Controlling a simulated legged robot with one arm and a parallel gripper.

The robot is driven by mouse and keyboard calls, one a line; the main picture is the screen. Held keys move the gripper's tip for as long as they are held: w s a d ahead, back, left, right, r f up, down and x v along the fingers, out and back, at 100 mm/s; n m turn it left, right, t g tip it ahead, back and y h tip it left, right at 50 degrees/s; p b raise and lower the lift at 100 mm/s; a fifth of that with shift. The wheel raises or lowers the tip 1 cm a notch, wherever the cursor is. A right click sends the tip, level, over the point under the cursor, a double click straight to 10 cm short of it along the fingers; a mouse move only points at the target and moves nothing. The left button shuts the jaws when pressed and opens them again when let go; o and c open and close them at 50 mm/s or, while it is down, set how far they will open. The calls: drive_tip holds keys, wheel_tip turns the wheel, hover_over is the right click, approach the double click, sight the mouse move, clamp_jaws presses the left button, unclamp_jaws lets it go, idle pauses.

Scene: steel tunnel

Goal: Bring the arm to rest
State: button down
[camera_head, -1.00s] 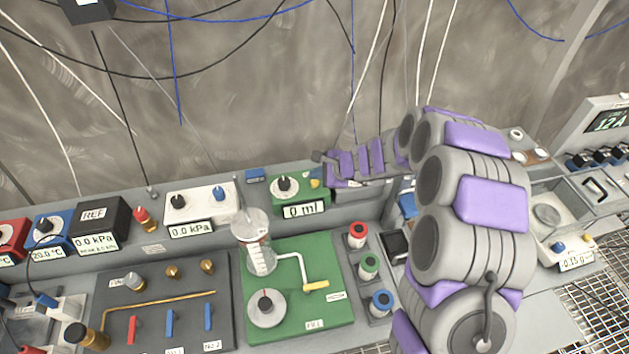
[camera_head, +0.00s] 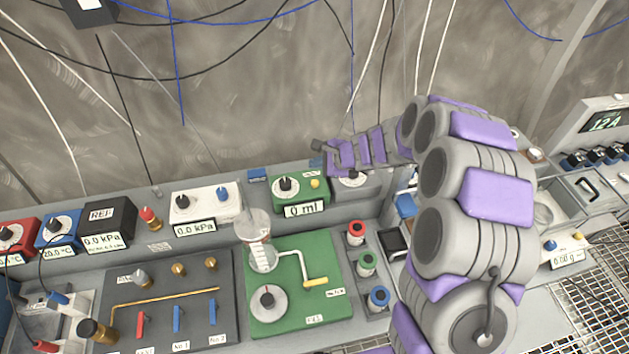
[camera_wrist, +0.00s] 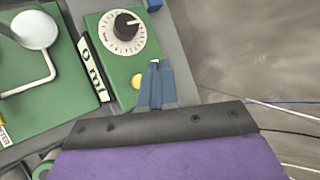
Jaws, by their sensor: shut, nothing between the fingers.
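My arm, grey with purple pads, rises at the right of the head view and bends left across the bench. My gripper (camera_head: 318,147) is at its far left end, by the back wall, near the green box with a dial and a "0 ml" display (camera_head: 300,194). In the wrist view the narrow blue-grey fingers of my gripper (camera_wrist: 154,66) are together with nothing between them. They appear just beside the green box (camera_wrist: 113,50) and its yellow button. I cannot tell the exact gap to the box.
A green board (camera_head: 325,262) with a glass vessel stands below the arm, beside a dark valve panel (camera_head: 135,290). A scale (camera_head: 562,258) is at the right. Cables hang along the back wall (camera_head: 260,100).

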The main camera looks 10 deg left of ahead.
drive_tip(key=shift+r, duration=0.1)
idle(0.4)
drive_tip(key=s+d+r+n+g+b, duration=0.1)
drive_tip(key=s+d+r+n+g, duration=0.25)
drive_tip(key=s, duration=0.55)
drive_tip(key=s+d+r+n+b, duration=0.25)
drive_tip(key=s+r+n, duration=0.25)
drive_tip(key=s+r, duration=0.25)
drive_tip(key=s+d+f+n+g+h+b, duration=0.1)
drive_tip(key=s+d+n+h, duration=0.4)
drive_tip(key=s+d, duration=1.6)
drive_tip(key=s+g+h+b, duration=0.1)
drive_tip(key=s+h, duration=0.2)
drive_tip(key=s, duration=0.1)
drive_tip(key=shift+s+d+f+b, duration=0.25)
drive_tip(key=shift+d+f+b, duration=0.05)
drive_tip(key=shift+d+b, duration=0.1)
